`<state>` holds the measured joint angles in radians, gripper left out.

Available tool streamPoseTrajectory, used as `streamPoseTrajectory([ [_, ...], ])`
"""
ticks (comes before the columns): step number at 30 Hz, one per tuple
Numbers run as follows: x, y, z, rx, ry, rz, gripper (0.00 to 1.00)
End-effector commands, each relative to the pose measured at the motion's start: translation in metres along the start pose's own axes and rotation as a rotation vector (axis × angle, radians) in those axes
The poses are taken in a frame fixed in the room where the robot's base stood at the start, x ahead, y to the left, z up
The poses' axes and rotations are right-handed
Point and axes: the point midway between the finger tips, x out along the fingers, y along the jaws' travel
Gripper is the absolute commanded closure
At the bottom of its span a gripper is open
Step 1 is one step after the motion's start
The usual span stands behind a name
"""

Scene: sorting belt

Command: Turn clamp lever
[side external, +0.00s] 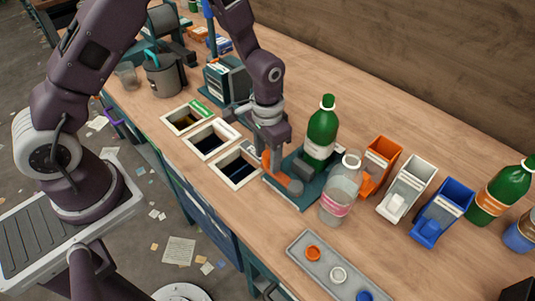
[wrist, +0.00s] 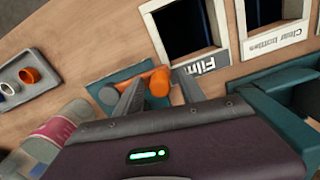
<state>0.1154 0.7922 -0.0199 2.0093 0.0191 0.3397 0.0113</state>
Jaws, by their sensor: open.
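The clamp has a teal base plate (side external: 310,196) near the middle of the bench, with a green bottle (side external: 322,135) standing upright at it. My gripper (side external: 272,160) points down at the lever, just over the plate. In the wrist view the orange lever (wrist: 157,80) lies between the two spread fingers of my gripper (wrist: 158,88). Whether a finger touches it I cannot tell. The gripper body hides part of the plate there.
A clear bottle with a pink label (side external: 342,190) stands close right of the clamp. Orange (side external: 381,160), white (side external: 407,185) and blue (side external: 443,210) bins stand further right. Framed bench openings (side external: 235,183) lie left. A grey tray of caps (side external: 325,262) lies in front.

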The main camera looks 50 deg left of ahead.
Motion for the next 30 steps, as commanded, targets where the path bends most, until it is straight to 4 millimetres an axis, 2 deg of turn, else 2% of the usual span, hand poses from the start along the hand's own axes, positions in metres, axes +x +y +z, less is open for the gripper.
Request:
streamPoseTrajectory([
  [2,-0.0002,0.0,0.0001,0.0,0.0,0.0,0.57],
  [6,-0.0004,0.0,0.0001,0.0,0.0,0.0,0.85],
  [9,-0.0005,0.0,0.0002,0.0,-0.001,0.0,1.0],
  [30,-0.0009,-0.0001,0.0002,-0.001,-0.001,0.0,1.0],
])
